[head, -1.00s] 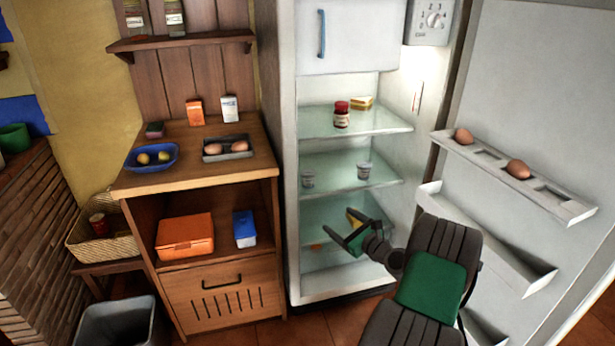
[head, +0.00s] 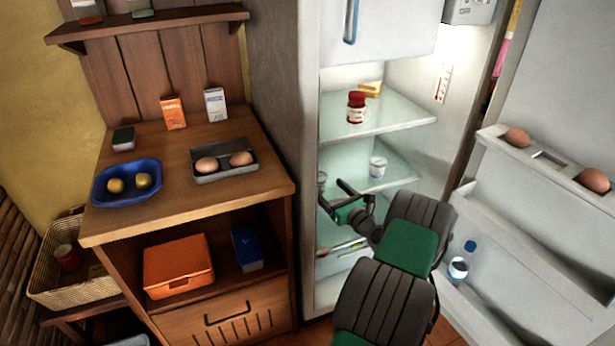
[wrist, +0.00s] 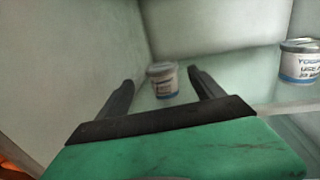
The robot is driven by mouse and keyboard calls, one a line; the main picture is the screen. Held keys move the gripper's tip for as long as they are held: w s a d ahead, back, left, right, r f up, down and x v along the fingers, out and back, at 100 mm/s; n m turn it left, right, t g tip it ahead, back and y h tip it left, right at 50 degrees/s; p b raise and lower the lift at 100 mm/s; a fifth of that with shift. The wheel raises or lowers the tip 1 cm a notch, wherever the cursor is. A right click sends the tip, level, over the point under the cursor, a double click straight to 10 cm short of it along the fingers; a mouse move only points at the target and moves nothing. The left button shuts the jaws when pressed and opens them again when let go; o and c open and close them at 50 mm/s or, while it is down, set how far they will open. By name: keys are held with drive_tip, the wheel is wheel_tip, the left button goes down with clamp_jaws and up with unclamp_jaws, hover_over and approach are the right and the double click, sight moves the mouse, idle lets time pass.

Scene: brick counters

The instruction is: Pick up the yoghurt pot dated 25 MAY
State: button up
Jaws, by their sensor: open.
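Two small white-and-blue yoghurt pots stand on the middle glass shelf of the open fridge. The left pot (head: 321,180) is partly hidden near the fridge's left wall; in the wrist view it (wrist: 162,80) stands upright beyond and between my fingers, apart from them. The right pot (head: 378,167) stands farther right; in the wrist view it (wrist: 300,64) is at the right edge, its label partly cut off. I cannot read either date surely. My gripper (head: 331,192) is open and empty, pointing into the fridge at about the shelf's height.
A red-lidded jar (head: 356,107) and a yellow item (head: 371,88) stand on the shelf above. The fridge's left wall is close to my gripper. The open door (head: 530,235) on the right holds eggs and a bottle (head: 459,263).

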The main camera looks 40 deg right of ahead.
sight(323, 183)
drive_tip(key=w, duration=0.2)
drive_tip(key=w+d, duration=0.1)
drive_tip(key=w, duration=0.2)
drive_tip(key=w+b, duration=0.1)
drive_tip(key=w, duration=0.1)
drive_tip(key=shift+w+d+f, duration=0.15)
drive_tip(key=shift+c, duration=0.4)
drive_tip(key=c, duration=1.3)
